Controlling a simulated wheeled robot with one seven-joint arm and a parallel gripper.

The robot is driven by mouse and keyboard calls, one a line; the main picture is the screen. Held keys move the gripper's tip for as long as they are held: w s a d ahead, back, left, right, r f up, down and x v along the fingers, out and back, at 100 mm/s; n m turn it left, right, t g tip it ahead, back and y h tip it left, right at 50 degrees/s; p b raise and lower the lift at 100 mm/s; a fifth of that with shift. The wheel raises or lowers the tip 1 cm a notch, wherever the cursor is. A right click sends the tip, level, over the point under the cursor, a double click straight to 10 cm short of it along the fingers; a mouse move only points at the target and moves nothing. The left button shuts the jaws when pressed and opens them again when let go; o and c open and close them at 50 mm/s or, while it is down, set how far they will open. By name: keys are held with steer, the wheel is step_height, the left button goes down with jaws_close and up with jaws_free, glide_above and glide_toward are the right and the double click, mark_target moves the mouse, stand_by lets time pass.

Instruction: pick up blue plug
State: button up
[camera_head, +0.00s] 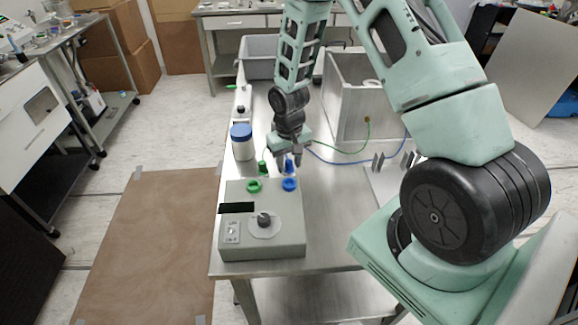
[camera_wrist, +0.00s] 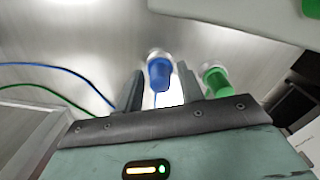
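The blue plug (camera_wrist: 158,72) shows in the wrist view between the two dark fingers of my gripper (camera_wrist: 160,88). A gap shows between the plug and each finger, so the gripper looks open around it. In the head view the blue plug (camera_head: 289,166) is at the tips of my gripper (camera_head: 288,160), just behind the grey box. A blue cable runs from the plug's area to the right. The green plug (camera_head: 262,167) is close by on the left; it also shows in the wrist view (camera_wrist: 216,80), outside the right finger.
The grey box (camera_head: 262,238) with a dial, a green ring (camera_head: 254,186) and a blue ring (camera_head: 289,184) stands at the front of the metal table (camera_head: 335,215). A blue-lidded jar (camera_head: 242,142) is at left, and a grey open container (camera_head: 352,90) behind right.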

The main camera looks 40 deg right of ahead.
steer(key=c, duration=0.5)
steer(key=shift+c, duration=0.2)
